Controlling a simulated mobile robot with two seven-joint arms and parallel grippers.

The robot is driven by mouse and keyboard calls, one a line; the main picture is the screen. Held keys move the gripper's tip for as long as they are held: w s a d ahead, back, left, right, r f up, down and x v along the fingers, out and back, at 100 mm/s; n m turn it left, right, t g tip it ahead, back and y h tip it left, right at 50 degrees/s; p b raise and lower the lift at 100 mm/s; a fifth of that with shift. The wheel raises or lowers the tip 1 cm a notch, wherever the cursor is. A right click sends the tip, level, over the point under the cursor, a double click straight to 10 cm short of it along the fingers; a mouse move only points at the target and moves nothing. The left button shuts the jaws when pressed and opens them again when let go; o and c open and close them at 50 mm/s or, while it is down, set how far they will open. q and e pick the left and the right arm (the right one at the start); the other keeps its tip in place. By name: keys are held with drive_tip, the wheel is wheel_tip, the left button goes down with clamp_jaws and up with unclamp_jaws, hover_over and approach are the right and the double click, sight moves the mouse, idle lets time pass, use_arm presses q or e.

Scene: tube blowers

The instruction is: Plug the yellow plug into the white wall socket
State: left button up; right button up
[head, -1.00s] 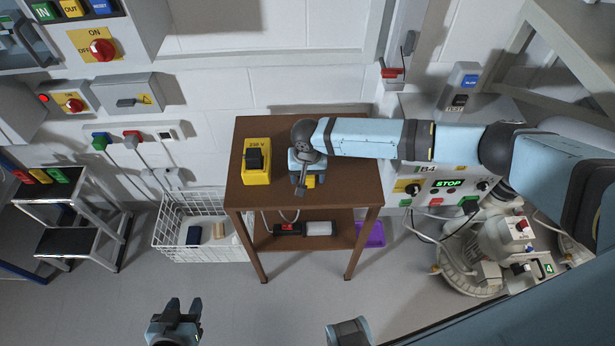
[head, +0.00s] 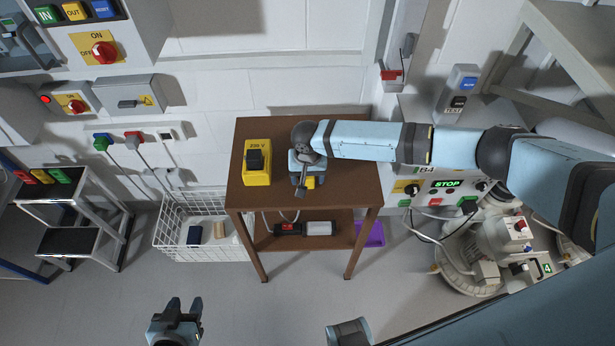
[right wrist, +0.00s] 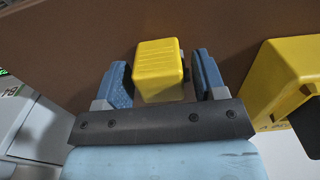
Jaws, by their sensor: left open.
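The yellow plug (right wrist: 158,68) stands on the brown table, between the two blue fingers of my right gripper (right wrist: 165,85). A narrow dark gap shows between the plug and the right-hand finger; at the left-hand finger I cannot tell. In the head view my right gripper (head: 304,184) points down at the table, and only a bit of the yellow plug (head: 310,182) shows beside it. A white wall socket (head: 167,130) is on the back wall, right of the green and red plugs. My left gripper (head: 184,304) is open and empty at the bottom.
A yellow 230 V box (head: 257,175) stands on the brown table (head: 350,185), left of my right gripper. A green plug (head: 100,143) and a red plug (head: 133,138) sit on the wall. A white wire basket (head: 180,235) is below the socket. A step stool (head: 70,215) stands at left.

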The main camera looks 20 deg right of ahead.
drive_tip(key=c, duration=0.8)
drive_tip(key=shift+r+p, duration=1.95)
drive_tip(key=shift+p, duration=0.15)
drive_tip(key=shift+c, duration=0.3)
drive_tip(key=shift+r+p, duration=1.05)
drive_tip(key=shift+p, duration=0.05)
